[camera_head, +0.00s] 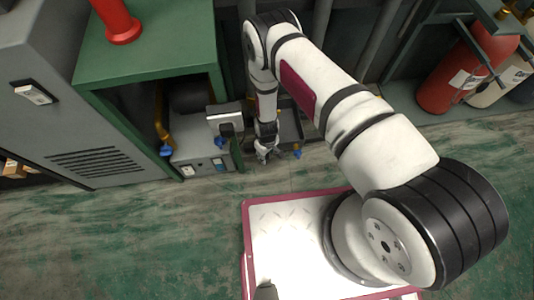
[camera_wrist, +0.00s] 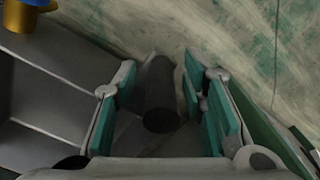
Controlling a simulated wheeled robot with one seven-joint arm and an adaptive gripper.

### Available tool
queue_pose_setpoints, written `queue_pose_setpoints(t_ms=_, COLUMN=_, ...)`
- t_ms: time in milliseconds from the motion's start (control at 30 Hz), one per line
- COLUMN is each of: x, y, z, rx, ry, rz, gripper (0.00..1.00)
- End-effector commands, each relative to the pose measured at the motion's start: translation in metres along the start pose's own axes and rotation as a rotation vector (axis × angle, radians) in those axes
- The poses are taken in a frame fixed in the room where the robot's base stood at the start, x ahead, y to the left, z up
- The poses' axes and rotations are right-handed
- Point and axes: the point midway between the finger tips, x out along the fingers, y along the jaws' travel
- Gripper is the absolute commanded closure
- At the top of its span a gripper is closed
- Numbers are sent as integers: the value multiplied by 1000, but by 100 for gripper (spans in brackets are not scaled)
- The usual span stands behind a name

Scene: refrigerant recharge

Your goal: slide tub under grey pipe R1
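A dark grey open tub (camera_head: 290,128) sits low against the wall in the head view, just right of my gripper (camera_head: 265,156). What seems to be its grey wall and inside (camera_wrist: 60,80) fills the left of the wrist view. My gripper (camera_wrist: 160,105) is open, its teal pads apart. A dark round bar, perhaps a handle (camera_wrist: 160,100), shows between the pads, with gaps on both sides. Grey pipes (camera_head: 320,18) run up the wall behind my arm. I cannot tell which is R1, and my arm hides part of that area.
A green cabinet (camera_head: 150,60) with a grey device (camera_head: 203,158) inside stands left of my gripper. A blue-handled fitting (camera_head: 297,150) is by the tub's front. A red cylinder (camera_head: 465,70) stands at the right. The green floor (camera_head: 120,235) in front is clear.

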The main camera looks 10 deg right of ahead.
Motion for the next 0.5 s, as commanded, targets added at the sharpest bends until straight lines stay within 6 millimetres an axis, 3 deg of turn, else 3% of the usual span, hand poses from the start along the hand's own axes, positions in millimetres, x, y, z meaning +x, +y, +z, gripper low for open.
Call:
queue_pose_setpoints(t_ms=267, x=-4, y=0, z=0, rx=0, ry=0, rz=0, gripper=62)
queue_pose_setpoints(t_ms=500, x=-40, y=1, z=-2, rx=-1, ry=2, rz=1, gripper=62)
